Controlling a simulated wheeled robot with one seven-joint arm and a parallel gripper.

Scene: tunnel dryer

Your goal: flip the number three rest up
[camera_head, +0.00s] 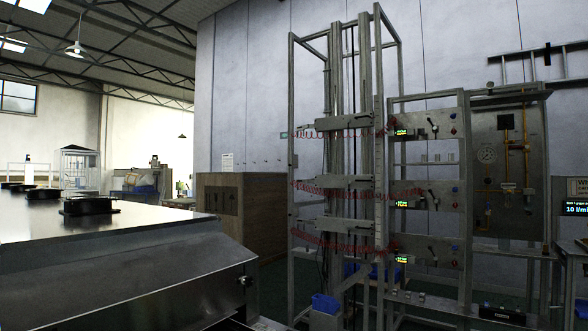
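A tall metal frame (292,110) stands right of centre. It carries three horizontal grey metal units, one above the other: upper (345,122), middle (350,182) and lower (345,225). Red coiled lines run beside them. Right of the frame are three panels, upper (420,122), middle (425,200) and lower (425,245), each with a lever and a small lit display. No readable number marks any of these, so I cannot tell which part is the number three rest. My gripper is not in view.
A large metal housing (110,235) with black round fittings (88,205) fills the left foreground. A pipe panel with a gauge (487,155) and a lit screen (575,207) are at the right. Blue bins (325,303) sit low in the frame.

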